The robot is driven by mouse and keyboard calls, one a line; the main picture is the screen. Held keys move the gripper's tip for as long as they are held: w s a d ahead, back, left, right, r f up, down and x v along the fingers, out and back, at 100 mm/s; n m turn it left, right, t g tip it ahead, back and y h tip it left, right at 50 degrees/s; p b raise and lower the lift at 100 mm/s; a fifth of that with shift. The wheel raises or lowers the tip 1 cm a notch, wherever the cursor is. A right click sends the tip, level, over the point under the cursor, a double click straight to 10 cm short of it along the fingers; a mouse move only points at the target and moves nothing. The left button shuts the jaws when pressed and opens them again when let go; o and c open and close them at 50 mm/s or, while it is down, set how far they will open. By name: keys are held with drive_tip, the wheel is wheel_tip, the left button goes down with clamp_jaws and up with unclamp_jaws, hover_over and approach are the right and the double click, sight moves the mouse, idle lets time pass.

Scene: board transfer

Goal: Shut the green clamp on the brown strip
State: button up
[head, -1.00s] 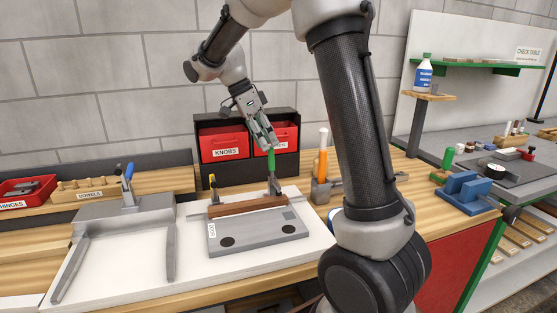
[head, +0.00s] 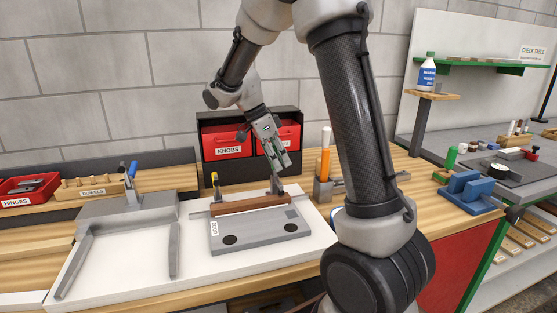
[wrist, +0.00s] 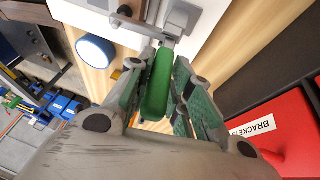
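The brown strip (head: 250,204) lies along the back of the grey door plate (head: 262,232). The green clamp (head: 276,186) stands at the strip's right end; its metal base shows in the head view, and its green handle is mostly hidden there by my gripper (head: 283,167). In the wrist view the green handle (wrist: 158,85) lies between the two finger pads of my gripper (wrist: 163,75), close against both. My gripper appears shut on the handle, low over the clamp. Whether the clamp presses on the strip cannot be told.
A rack with red bins (head: 228,142) is close behind my gripper. A holder with an orange-handled tool (head: 324,162) stands to the right. A grey fixture with a blue handle (head: 131,172) is at left.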

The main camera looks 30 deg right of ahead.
clamp_jaws()
drive_tip(key=shift+s+a+t, duration=0.15)
drive_tip(key=shift+s+t, duration=0.35)
drive_tip(key=shift+t, duration=0.5)
drive_tip(key=o, duration=0.6)
unclamp_jaws()
drive_tip(key=shift+h, duration=0.3)
drive_tip(key=shift+o, duration=0.2)
drive_tip(key=v, duration=1.2)
drive_tip(key=shift+w, duration=0.1)
